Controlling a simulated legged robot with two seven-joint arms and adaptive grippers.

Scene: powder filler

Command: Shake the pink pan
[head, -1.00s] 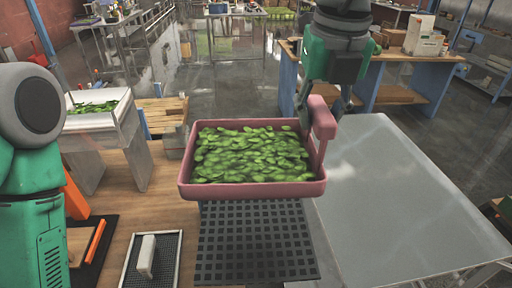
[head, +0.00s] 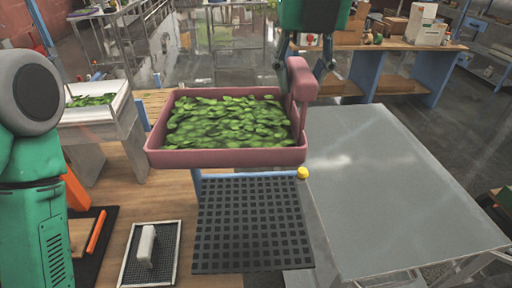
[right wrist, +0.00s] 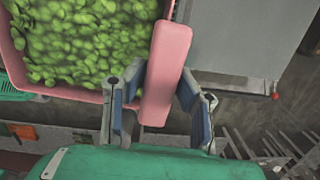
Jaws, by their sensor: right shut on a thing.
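The pink pan (head: 225,158) is a square tray full of green leaves (head: 225,122), held roughly level above the black grid mat. Its pink handle (head: 302,80) stands at the pan's right side. My right gripper (head: 305,72) is shut on this handle. In the right wrist view, the two fingers of the right gripper (right wrist: 160,95) lie on either side of the handle (right wrist: 165,70), and part of the pan's rim (right wrist: 60,90) shows. My left arm is at the left edge; its gripper is out of view.
A grey table (head: 390,190) is clear at right. A white bin with leaves (head: 97,112) stands at left.

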